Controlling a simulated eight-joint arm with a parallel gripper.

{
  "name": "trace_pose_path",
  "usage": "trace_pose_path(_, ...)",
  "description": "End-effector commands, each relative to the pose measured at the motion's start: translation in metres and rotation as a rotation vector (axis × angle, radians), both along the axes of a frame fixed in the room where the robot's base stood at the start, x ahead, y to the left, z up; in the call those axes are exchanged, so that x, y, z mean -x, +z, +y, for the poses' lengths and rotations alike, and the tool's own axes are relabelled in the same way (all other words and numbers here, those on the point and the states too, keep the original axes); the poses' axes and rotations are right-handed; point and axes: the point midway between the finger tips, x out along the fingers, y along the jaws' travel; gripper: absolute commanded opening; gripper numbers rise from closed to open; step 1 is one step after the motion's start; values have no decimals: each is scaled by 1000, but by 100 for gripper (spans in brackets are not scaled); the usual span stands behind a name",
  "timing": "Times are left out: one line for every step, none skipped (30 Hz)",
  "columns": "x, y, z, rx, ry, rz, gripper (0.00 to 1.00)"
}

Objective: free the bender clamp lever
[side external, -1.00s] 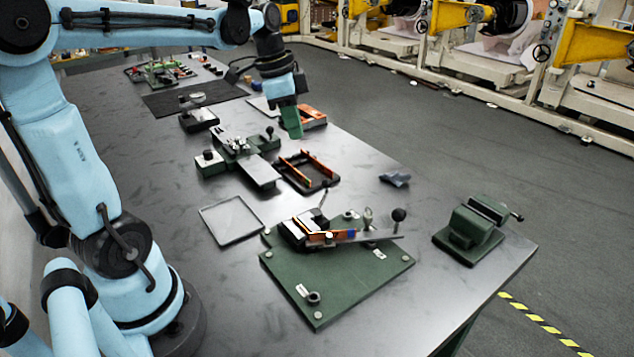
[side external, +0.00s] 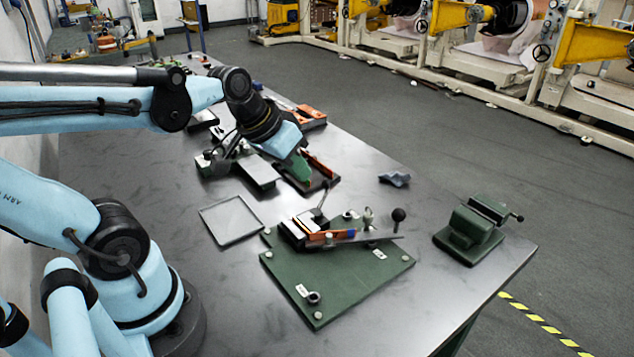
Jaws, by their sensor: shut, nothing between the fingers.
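The bender sits on a dark green base plate (side external: 337,287) in the front middle of the bench. A copper-coloured strip (side external: 326,238) with a blue end lies in it. A thin lever (side external: 322,200) stands tilted upward at the bender's back, probably the clamp lever. A longer flat arm with a black ball knob (side external: 398,214) reaches to the right. My gripper (side external: 302,174), with green fingers, points down above the black tray behind the bender. It is shut and empty, apart from the lever.
The black tray (side external: 333,180) with orange strips is partly hidden by my gripper. An empty grey tray (side external: 231,220) lies left of the bender. A green vise (side external: 470,230) stands at the right edge.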

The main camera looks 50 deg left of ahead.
Motion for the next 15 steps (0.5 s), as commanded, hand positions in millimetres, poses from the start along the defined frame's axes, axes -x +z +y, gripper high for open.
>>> trace_pose_path(-5, 4, 19, 35, 53, 19, 0)
trace_pose_path(-7, 6, 28, 59, 77, 31, 0)
trace_pose_path(-10, 8, 40, 91, 105, 42, 0)
trace_pose_path(-12, 10, 49, 114, 127, 49, 0)
trace_pose_path(-13, 12, 58, 136, 145, 54, 0)
trace_pose_path(-15, 13, 69, 166, 168, 60, 0)
trace_pose_path(-15, 15, 77, 186, 183, 60, 0)
trace_pose_path(-16, 16, 85, 207, 196, 62, 0)
trace_pose_path(-16, 17, 94, 229, 212, 61, 0)
trace_pose_path(-17, 18, 100, 244, 222, 61, 0)
trace_pose_path(-17, 19, 106, 257, 230, 59, 0)
trace_pose_path(-17, 20, 112, 271, 238, 59, 0)
trace_pose_path(-17, 20, 115, 279, 243, 57, 0)
trace_pose_path(-17, 21, 118, 287, 246, 56, 0)
trace_pose_path(-17, 21, 120, 293, 249, 55, 0)
